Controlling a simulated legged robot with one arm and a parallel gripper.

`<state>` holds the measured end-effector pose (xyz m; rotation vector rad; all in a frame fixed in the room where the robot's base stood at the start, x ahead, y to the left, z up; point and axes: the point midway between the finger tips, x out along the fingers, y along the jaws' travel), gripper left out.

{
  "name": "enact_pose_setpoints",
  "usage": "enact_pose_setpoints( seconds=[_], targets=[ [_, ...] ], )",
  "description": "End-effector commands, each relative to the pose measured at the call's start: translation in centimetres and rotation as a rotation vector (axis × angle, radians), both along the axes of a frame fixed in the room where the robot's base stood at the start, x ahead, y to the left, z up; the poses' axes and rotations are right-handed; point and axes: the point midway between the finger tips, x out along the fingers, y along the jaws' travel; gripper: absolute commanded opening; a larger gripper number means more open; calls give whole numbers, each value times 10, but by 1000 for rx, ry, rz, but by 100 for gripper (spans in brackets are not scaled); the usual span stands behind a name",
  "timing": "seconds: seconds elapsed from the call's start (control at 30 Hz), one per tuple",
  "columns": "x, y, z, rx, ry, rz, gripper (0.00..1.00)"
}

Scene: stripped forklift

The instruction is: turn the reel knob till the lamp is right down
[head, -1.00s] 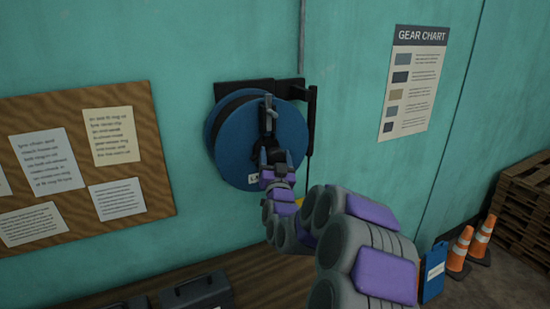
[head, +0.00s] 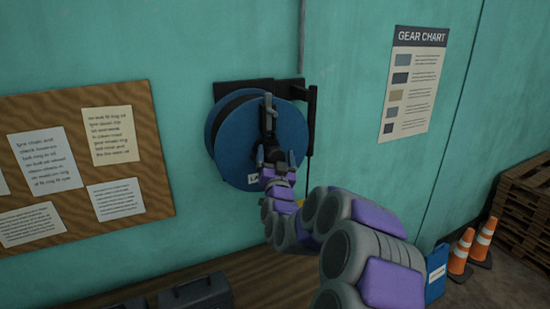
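The blue reel (head: 226,150) is mounted on the wall in the middle of the head view, with a dark band around its rim. A grey upright crank piece (head: 268,106) stands out from the upper part of its face. My gripper (head: 275,156) is in front of the lower right of the reel face, just below the crank piece. Dark parts overlap there, so I cannot tell whether it touches or holds the knob. A partly covered white label shows low on the reel. The lamp is not in view.
A black bracket (head: 312,115) stands at the reel's right, with a thin line on the wall above it. A notice board (head: 165,190) is at left, a gear chart (head: 415,80) at right. Dark toolboxes (head: 195,292) sit below. Cones (head: 460,250) and pallets (head: 525,205) are at far right.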

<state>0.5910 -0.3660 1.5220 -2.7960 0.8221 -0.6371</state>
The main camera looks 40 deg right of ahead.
Motion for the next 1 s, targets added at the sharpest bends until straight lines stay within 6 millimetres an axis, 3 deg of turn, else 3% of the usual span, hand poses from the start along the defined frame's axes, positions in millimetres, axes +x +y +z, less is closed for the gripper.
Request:
enact_pose_setpoints(
  seconds=[0.37, 1.0],
  targets=[
    [-3, 3, -3, 1, 2, 1, 92],
    [-67, 49, -36, -3, -1, 1, 92]
  ],
)
